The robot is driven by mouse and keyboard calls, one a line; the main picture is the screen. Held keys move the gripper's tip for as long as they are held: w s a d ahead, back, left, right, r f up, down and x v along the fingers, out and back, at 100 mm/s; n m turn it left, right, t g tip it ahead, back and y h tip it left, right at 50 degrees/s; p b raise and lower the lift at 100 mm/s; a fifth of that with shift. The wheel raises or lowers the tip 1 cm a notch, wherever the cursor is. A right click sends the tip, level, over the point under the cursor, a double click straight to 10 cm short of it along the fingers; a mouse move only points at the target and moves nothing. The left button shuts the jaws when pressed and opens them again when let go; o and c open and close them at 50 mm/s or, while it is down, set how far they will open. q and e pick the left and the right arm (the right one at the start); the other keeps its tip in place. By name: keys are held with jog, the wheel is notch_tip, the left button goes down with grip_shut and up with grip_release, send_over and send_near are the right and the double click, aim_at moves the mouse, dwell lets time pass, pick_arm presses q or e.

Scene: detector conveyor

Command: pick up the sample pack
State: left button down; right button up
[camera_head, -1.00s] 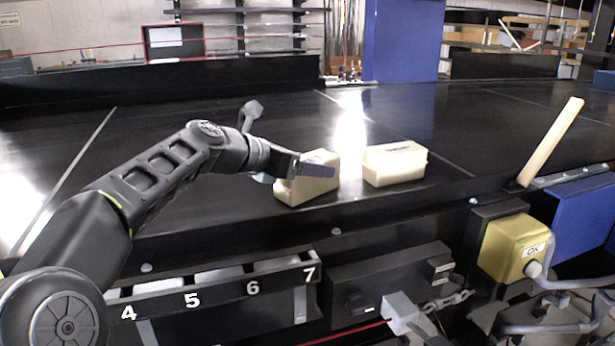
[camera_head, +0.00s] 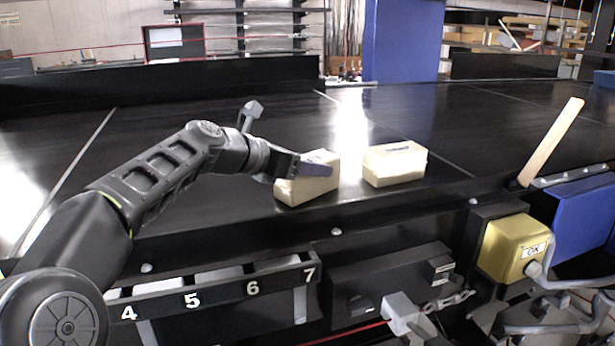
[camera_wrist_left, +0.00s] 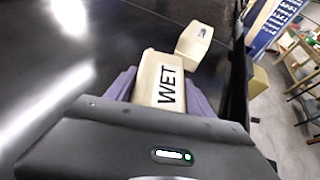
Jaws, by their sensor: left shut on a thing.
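A pale cream pack (camera_head: 308,187) sits on the black conveyor near its front edge. The pack appears to rest on the belt. A second cream pack (camera_head: 396,166) with a dark mark on top stands just to the right, apart from the first; it also shows in the left wrist view (camera_wrist_left: 195,42). My right gripper is not in view.
A numbered rack (camera_head: 215,287) with several slots hangs below the conveyor's front edge.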

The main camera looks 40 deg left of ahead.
pick_arm(q)
jog(key=shift+r, duration=0.15)
notch_tip(320, 180, up, 18)
jog(key=p, duration=0.4)
dwell(0.8)
